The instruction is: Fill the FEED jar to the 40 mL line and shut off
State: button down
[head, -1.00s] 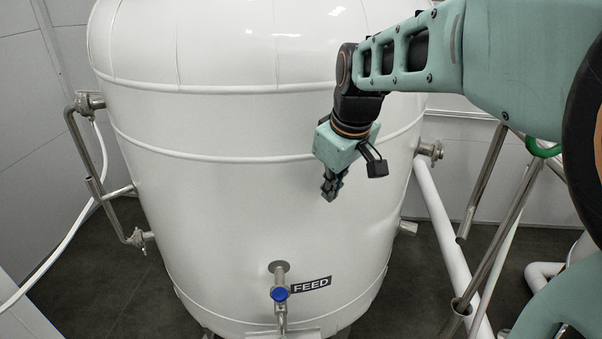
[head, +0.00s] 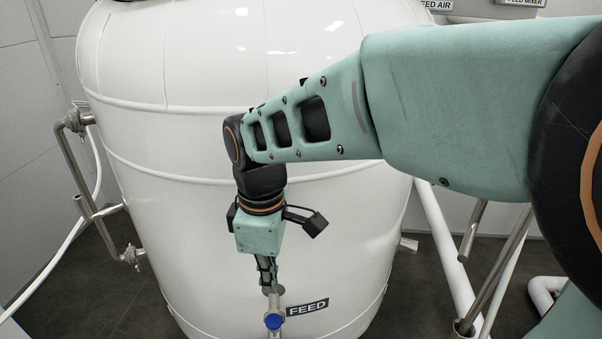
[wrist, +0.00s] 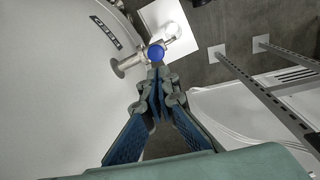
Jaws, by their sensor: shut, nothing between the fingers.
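The FEED tap sticks out low on the white tank, with a blue knob (head: 273,321) next to the black FEED label (head: 307,307). In the wrist view the blue knob (wrist: 156,53) is just beyond my fingertips, and the label (wrist: 105,32) is at upper left. My gripper (head: 268,284) points down just above the tap, its fingers shut and empty. Its closed tips (wrist: 158,72) look very near the knob; I cannot tell whether they touch. A pale round shape (wrist: 172,30) shows by the spout over a white plate; I cannot tell whether it is the jar.
The large white tank (head: 180,200) fills the middle. Metal piping (head: 85,190) and a white hose stand at left. Pipes (head: 445,240) and slanted metal posts stand at right. In the wrist view, slotted metal rails (wrist: 265,90) lie at right over dark floor.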

aim_at(274, 324)
notch_tip(274, 324, down, 12)
jog(key=shift+w+r, duration=0.1)
dwell(0.5)
